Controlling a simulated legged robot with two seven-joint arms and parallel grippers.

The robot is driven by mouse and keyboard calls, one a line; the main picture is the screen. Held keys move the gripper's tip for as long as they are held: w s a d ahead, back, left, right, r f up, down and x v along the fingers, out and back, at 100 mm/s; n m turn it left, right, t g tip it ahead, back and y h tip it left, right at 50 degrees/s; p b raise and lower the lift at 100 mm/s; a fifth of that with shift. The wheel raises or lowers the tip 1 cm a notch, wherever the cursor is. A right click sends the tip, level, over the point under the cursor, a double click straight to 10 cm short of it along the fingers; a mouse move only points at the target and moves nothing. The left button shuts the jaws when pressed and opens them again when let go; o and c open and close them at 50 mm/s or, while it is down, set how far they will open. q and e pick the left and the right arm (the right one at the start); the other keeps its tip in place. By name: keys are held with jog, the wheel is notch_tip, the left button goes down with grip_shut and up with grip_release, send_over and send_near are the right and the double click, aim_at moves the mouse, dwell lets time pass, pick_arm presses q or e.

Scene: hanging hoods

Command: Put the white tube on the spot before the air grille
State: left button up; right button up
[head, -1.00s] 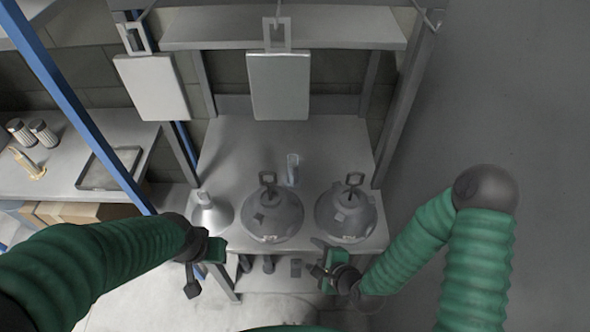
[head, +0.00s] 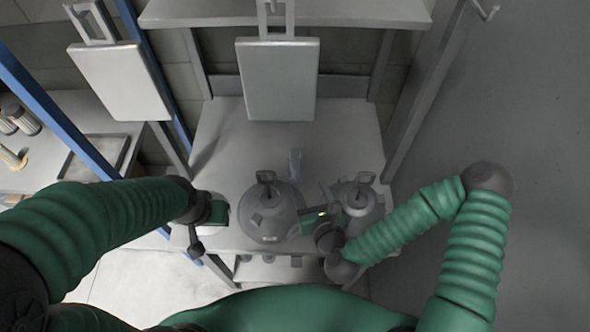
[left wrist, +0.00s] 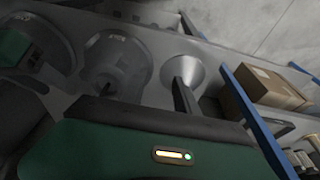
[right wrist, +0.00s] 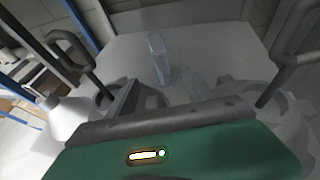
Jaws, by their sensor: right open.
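No plainly white tube can be made out. A pale, see-through upright tube (head: 295,162) stands on the grey bench behind the domes. It also shows in the right wrist view (right wrist: 157,58), but I cannot tell if it is the task's tube. No grille or marked spot is recognisable. My right gripper (head: 323,204) is open and empty between the two grey domes, in front of the clear tube. My left gripper (head: 213,211) is at the bench's left front; its jaws do not show clearly.
Two grey domes with handles, one in the middle (head: 268,208) and one at right (head: 369,200), stand on the bench (head: 230,150). A white cone (left wrist: 184,71) stands at the bench end. Two panels (head: 277,80) (head: 120,80) hang above. A side bench holds cylinders (head: 22,120).

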aim_at(297, 162)
jog(key=b+x, duration=0.2)
jog(key=x, duration=0.8)
jog(key=shift+d+r, duration=0.1)
jog(key=shift+d, duration=0.05)
jog(key=x, duration=0.4)
jog(key=shift+w, duration=0.2)
jog(key=shift+w+a, duration=0.25)
jog(key=shift+s, duration=0.15)
jog(key=c, duration=0.5)
pick_arm(q)
jog(key=x, duration=0.4)
pick_arm(e)
grip_shut()
